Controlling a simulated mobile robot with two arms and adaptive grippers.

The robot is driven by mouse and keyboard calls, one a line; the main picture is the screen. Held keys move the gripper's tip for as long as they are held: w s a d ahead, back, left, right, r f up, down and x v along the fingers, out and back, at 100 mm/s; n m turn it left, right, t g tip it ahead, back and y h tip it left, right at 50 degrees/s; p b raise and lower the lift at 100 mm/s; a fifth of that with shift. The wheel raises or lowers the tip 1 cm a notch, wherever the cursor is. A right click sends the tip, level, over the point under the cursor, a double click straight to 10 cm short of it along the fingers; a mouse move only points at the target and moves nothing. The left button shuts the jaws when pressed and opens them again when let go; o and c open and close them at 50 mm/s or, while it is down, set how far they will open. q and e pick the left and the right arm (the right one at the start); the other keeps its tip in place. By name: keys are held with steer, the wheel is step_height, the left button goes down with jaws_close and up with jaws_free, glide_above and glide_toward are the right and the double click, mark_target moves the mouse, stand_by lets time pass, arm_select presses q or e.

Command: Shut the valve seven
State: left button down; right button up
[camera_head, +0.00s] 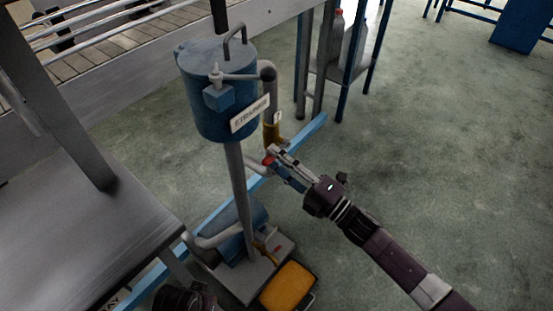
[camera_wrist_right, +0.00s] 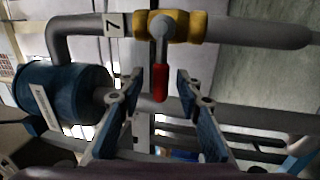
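Valve seven has a yellow body (camera_wrist_right: 182,27) on a grey pipe, beside a white "7" label (camera_wrist_right: 114,24) in the right wrist view. Its red-tipped lever (camera_wrist_right: 160,82) points down in that view, across the pipe. In the head view the yellow valve (camera_head: 271,132) is right of the blue strainer tank, with a bit of red (camera_head: 267,160) at the fingertips. My right gripper (camera_head: 273,157) is open, and its fingers (camera_wrist_right: 160,88) stand apart on either side of the lever. Contact with the lever cannot be told. My left gripper does not show.
The blue strainer tank (camera_head: 218,100) stands on a grey post over a base with a blue motor (camera_head: 240,226). An orange tray (camera_head: 288,285) lies beside it. A grey table (camera_head: 75,235) is at left. Floor at right is clear.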

steer(key=v, duration=1.2)
